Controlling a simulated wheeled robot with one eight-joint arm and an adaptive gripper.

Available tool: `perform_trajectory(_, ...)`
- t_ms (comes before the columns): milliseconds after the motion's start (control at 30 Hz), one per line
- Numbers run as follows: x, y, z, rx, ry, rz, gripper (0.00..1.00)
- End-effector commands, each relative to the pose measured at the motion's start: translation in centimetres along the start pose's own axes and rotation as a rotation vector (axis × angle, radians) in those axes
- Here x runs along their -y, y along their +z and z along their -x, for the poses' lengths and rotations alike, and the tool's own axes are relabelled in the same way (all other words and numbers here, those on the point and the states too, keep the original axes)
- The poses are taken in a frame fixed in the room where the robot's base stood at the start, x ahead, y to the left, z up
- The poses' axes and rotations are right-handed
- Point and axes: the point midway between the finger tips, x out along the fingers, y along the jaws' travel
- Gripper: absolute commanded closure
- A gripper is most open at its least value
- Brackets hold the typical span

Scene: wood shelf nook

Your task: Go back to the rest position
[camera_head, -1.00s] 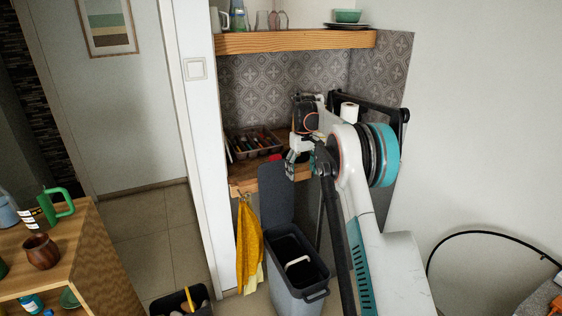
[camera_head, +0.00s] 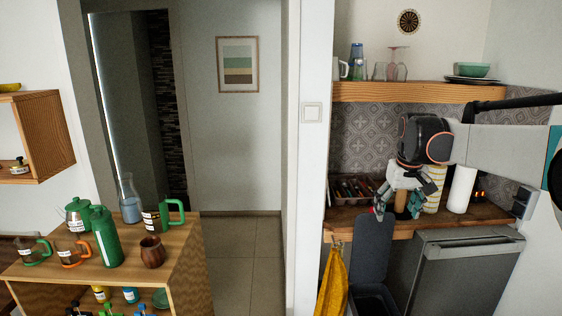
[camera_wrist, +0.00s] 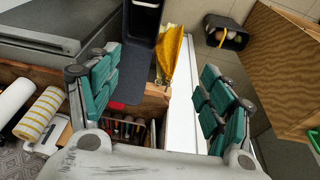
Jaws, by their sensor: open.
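My gripper (camera_head: 397,208) hangs from my arm in front of the wood counter (camera_head: 345,222) of the nook, at the right of the head view. Its fingers point down and are spread. In the wrist view the gripper (camera_wrist: 160,88) shows two teal-padded fingers wide apart, with nothing held between them. Behind the fingers in the head view is a brown upright thing, partly hidden, so I cannot tell what it is.
A cutlery tray (camera_head: 350,190), a patterned roll (camera_head: 435,190) and a white paper roll (camera_head: 461,189) stand on the counter. Below are an open bin lid (camera_head: 371,250) and yellow cloth (camera_head: 333,283). A shelf (camera_head: 400,92) runs above. A cabinet with mugs (camera_head: 190,240) stands left.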

Motion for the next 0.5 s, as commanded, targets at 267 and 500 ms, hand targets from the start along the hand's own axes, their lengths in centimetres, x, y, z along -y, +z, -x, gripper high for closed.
perform_trajectory(267, 3.9, 7.2, 4.1, -0.093, 0.004, -0.006, 0.27)
perform_trajectory(500, 6.8, 14.0, 5.8, -0.174, 0.001, -0.012, 0.27)
